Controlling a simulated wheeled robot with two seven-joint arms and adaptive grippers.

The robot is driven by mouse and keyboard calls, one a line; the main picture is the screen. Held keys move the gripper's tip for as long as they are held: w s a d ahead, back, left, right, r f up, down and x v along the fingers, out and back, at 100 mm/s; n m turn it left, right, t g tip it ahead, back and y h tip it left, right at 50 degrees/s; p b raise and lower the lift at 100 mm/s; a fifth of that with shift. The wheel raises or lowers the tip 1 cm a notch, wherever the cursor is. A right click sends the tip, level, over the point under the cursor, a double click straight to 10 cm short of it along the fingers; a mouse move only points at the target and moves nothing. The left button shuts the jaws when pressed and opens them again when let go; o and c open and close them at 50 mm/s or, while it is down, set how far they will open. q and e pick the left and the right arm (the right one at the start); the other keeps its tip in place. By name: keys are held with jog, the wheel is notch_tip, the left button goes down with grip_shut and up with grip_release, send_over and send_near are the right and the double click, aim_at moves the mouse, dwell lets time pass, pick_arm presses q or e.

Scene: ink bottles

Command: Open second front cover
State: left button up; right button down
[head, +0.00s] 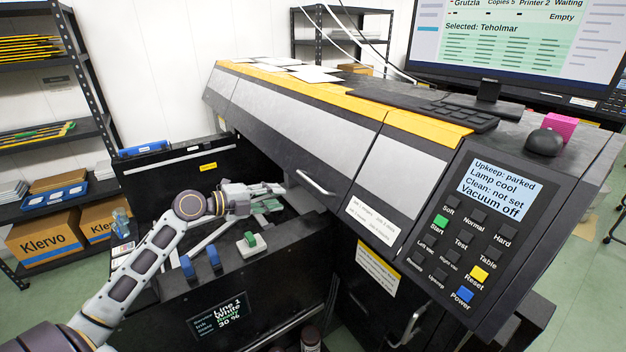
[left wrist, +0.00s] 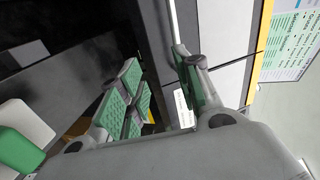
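The wide-format printer's front has pale grey covers in a row: a small one at the far left, a long middle cover (head: 300,113) and a shorter right cover (head: 403,182). A pale handle (head: 315,183) sits at the long cover's lower edge, near its right end. All look closed. My left gripper (head: 280,190) is under that edge, just left of the handle. In the left wrist view its green-padded fingers (left wrist: 157,72) are apart, with the printer's dark edge behind the gap. I see nothing clearly held. My right gripper is not in view.
A control panel (head: 475,235) with a screen and buttons is at the right. Below my arm is a black tray unit with blue and green clips (head: 250,240) and a small display (head: 217,318). Shelves with boxes (head: 45,238) stand left. A mouse (head: 545,142) lies on top.

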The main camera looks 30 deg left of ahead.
aim_at(308, 181)
pick_arm(q)
jog(key=shift+w+a+r+m+t, duration=0.2)
jog(key=shift+w+a+r, duration=0.1)
jog(key=shift+r, duration=0.35)
jog(key=shift+w+a+r+m+t, duration=0.2)
jog(key=shift+w+a+r, duration=0.1)
jog(key=shift+r, duration=0.3)
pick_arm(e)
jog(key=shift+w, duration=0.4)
pick_arm(q)
jog(key=shift+w+d, duration=0.1)
